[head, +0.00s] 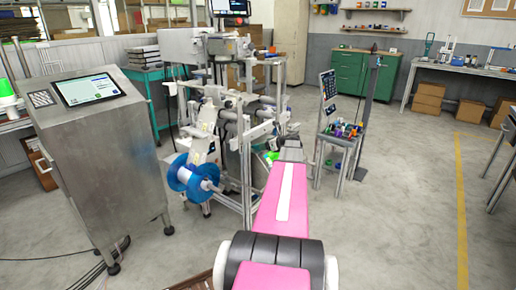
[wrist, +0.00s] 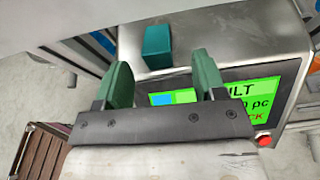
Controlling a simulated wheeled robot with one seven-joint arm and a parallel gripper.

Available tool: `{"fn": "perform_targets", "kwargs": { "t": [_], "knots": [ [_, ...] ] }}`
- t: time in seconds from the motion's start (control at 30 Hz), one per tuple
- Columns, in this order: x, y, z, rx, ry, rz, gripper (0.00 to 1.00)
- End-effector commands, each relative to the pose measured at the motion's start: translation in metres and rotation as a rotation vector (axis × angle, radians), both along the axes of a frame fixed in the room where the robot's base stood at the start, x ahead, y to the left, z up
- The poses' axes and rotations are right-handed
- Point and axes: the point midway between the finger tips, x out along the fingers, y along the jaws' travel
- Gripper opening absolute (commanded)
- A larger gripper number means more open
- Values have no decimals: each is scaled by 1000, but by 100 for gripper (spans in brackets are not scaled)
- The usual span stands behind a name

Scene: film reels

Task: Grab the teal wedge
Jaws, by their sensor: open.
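The teal wedge (wrist: 157,46) shows in the wrist view as a small block on a grey metal top (wrist: 205,38). My gripper (wrist: 163,72) has two dark green fingers spread apart, with nothing between them. In the picture the wedge lies just beyond the fingertips, roughly between their lines. I see no contact between finger and wedge. In the head view my pink arm reaches away from me and its far end hides the gripper. I cannot pick out the wedge there.
Below the metal top is a green display (wrist: 254,95), partly covered by my fingers, with a red button (wrist: 264,140). A slatted brown surface (wrist: 38,150) is at lower left. In the head view, a machine frame with a blue reel (head: 187,178) stands left of my arm; a small stand with coloured pieces (head: 342,130) stands right.

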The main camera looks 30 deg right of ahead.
Motion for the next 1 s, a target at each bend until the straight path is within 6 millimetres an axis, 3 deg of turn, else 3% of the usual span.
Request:
{"fn": "perform_targets", "kwargs": {
  "t": [0.23, 0.5, 0.67, 1.0],
  "knots": [
    [28, 14, -17, 0, 0, 1, 64],
    [30, 15, -18, 0, 0, -1, 64],
    [30, 16, -18, 0, 0, -1, 12],
    [30, 16, -17, 0, 0, 0, 10]
  ]
}}
